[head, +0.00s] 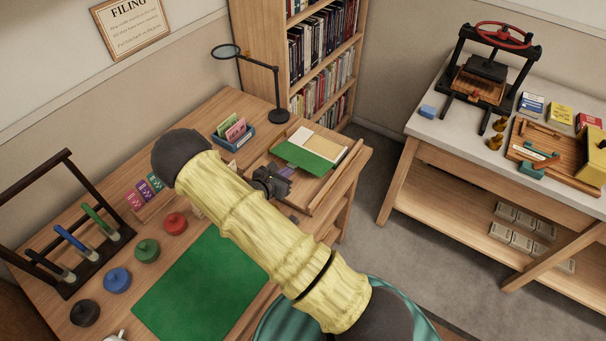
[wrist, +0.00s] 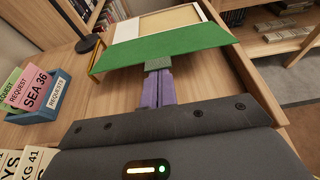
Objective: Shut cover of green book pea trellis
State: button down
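The green book lies open at the right end of the desk, in a wooden tray (head: 325,196). Its green cover (head: 297,157) is spread on the near side, and its cream page (head: 322,140) shows beyond. The wrist view shows the green cover (wrist: 195,44) across the top, with the cream page (wrist: 172,22) behind it. No title is readable. My gripper (head: 287,172) is at the cover's near edge. Its purple fingers (wrist: 158,78) are together, with nothing seen between them. The grey tips overlap the cover's edge in the wrist view; contact is unclear.
A blue request-card box (head: 233,138) stands left of the tray, and a magnifier lamp (head: 279,115) stands behind. A bookshelf (head: 270,60) rises behind. A press (head: 485,75) is on the side bench.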

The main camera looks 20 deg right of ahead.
jog(key=shift+r, duration=0.1)
jog(key=shift+w+d+r+p, duration=0.2)
jog(key=shift+d+r+p, duration=0.1)
jog(key=shift+r, duration=0.2)
jog(key=shift+w+d+r+p, duration=0.2)
jog(key=shift+r+p, duration=0.1)
jog(key=shift+r, duration=0.15)
jog(key=shift+d, duration=0.1)
jog(key=shift+w+d+r+p, duration=0.45)
jog(key=shift+w+d+r, duration=0.2)
jog(key=shift+d+r, duration=0.3)
jog(key=shift+a, duration=0.1)
jog(key=shift+w+d+r, duration=0.6)
jog(key=shift+w+d, duration=0.15)
jog(key=shift+d, duration=0.2)
